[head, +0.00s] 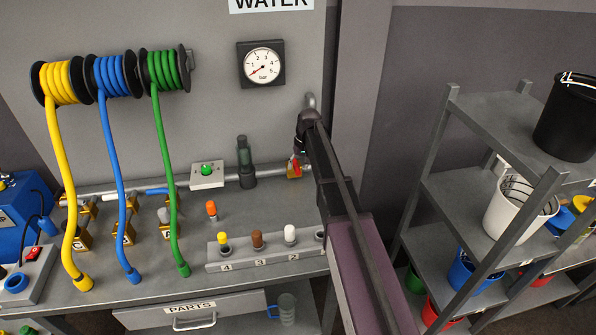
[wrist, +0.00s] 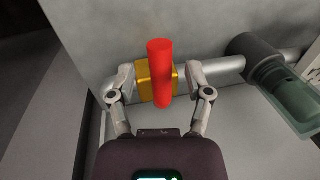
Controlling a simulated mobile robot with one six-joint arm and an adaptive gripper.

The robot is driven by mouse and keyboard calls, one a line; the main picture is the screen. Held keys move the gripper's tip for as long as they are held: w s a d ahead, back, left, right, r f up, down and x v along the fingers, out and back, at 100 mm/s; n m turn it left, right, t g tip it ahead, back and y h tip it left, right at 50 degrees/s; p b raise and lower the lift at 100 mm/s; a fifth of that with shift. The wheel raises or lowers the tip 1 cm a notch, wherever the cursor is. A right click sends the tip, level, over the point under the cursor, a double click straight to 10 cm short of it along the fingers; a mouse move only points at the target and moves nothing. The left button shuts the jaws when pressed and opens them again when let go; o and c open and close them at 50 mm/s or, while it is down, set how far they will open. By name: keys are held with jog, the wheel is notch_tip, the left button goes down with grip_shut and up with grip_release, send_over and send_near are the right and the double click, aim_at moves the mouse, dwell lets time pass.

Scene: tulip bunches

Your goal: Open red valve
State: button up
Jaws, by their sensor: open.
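The red valve handle (wrist: 160,72) shows in the wrist view as a red bar in front of a brass valve body (wrist: 143,82) on a grey pipe. My gripper (wrist: 160,92) is open, with one finger on each side of the handle and valve body. I cannot tell whether the fingers touch them. In the head view the red handle (head: 297,164) is small, at the right end of the pipe above the bench. My arm hides part of that area, and the fingers are hard to make out there.
A dark green-grey cylinder (wrist: 283,88) sits on the pipe beside the valve. A green button box (head: 207,174) is on the wall and a pressure gauge (head: 262,65) above reads near its low end. A numbered rack (head: 265,257) stands on the bench; shelves with buckets (head: 520,205) are right.

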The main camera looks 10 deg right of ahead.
jog(key=shift+a+f, duration=0.1)
jog(key=shift+f, duration=0.2)
grip_shut()
dwell(0.5)
